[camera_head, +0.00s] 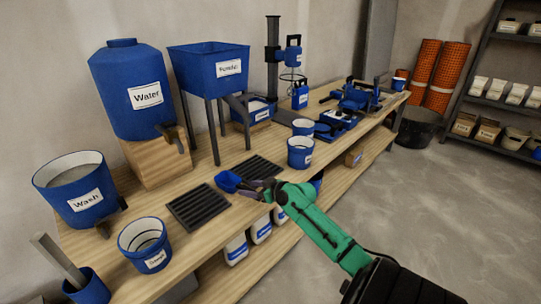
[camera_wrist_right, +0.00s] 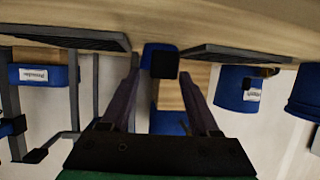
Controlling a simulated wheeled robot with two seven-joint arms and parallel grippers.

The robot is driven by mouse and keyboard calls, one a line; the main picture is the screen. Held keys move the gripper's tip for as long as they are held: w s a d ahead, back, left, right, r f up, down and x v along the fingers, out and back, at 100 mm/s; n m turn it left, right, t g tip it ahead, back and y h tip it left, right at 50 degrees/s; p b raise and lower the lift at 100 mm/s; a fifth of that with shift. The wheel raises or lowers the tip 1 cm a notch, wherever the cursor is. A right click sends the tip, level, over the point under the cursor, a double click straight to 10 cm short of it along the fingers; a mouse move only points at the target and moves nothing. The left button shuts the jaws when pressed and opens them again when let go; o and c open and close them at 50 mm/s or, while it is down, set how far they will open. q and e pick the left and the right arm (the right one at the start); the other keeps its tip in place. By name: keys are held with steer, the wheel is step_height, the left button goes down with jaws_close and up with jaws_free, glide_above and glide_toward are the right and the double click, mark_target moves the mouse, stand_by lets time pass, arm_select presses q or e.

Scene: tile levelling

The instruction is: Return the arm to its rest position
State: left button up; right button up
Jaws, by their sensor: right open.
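My right arm (camera_head: 320,228), green with a dark forearm, reaches in from the lower right over the workbench. Its gripper (camera_head: 247,186) is just above the bench front, beside a small blue scoop (camera_head: 227,180). In the right wrist view the two dark fingers of the gripper (camera_wrist_right: 160,78) stand apart. The blue scoop with a dark end (camera_wrist_right: 158,56) shows beyond and between the fingertips. I cannot tell whether a finger touches it. My left gripper is not in view.
The wooden workbench (camera_head: 215,228) bears two dark grates (camera_head: 198,207), a Water tank (camera_head: 130,92), a Wash bucket (camera_head: 75,187) and a hopper on legs (camera_head: 210,66). Smaller blue buckets (camera_head: 300,152) stand near the arm. Open floor (camera_head: 450,220) lies to the right.

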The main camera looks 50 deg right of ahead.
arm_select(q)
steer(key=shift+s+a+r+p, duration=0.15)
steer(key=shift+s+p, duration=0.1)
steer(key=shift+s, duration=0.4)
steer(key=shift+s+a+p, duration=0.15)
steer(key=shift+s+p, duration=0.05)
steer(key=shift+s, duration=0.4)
arm_select(e)
steer(key=v, duration=1.1)
steer(key=shift+s+r, duration=0.1)
